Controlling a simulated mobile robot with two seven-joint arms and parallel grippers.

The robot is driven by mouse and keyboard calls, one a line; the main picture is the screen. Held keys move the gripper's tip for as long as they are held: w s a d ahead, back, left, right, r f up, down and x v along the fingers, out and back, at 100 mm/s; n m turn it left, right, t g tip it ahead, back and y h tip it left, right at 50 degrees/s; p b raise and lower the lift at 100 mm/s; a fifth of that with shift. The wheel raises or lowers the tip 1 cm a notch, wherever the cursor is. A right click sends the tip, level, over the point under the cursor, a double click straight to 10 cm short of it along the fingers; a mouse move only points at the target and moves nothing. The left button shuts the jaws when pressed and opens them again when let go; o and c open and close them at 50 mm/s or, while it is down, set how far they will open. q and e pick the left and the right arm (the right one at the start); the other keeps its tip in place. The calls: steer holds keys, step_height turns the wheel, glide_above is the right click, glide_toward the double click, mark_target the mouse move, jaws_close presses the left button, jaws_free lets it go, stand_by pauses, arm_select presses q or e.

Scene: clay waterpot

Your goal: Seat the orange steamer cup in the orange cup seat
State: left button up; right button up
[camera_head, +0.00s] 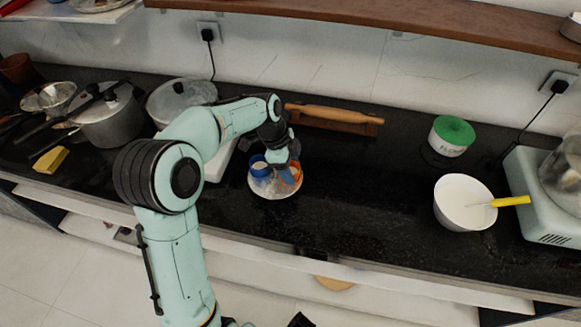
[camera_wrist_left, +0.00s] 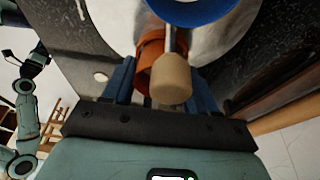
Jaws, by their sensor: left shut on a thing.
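My left gripper (camera_head: 284,170) is low over a white round plate (camera_head: 273,194) on the dark counter. It is shut on the orange steamer cup (camera_head: 297,174), at the plate's right side. In the left wrist view the orange cup (camera_wrist_left: 147,72) is between the fingers, partly behind a tan knob (camera_wrist_left: 173,80) on a metal rod. A blue cup (camera_head: 258,162) is beside it; its rim also shows in the wrist view (camera_wrist_left: 195,10). I cannot tell the orange seat apart from the cup. My right gripper (camera_wrist_left: 38,58) shows small in the wrist view.
A rolling pin (camera_head: 335,114) on its stand lies behind. Pots (camera_head: 108,118) stand on the left. The counter right of the plate is clear.

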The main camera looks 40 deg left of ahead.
arm_select(q)
steer(key=shift+s+d+f+b, duration=0.1)
steer(key=shift+s+f+b, duration=0.05)
steer(key=shift+f+b, duration=0.4)
steer(key=o, duration=1)
steer(key=shift+f, duration=0.15)
steer(key=shift+r+p, duration=0.2)
steer(key=shift+p, duration=0.1)
steer(key=p+v, duration=0.1)
steer(key=v, duration=0.5)
steer(key=p+v, duration=0.1)
steer(key=v, duration=0.6)
steer(key=shift+w, duration=0.2)
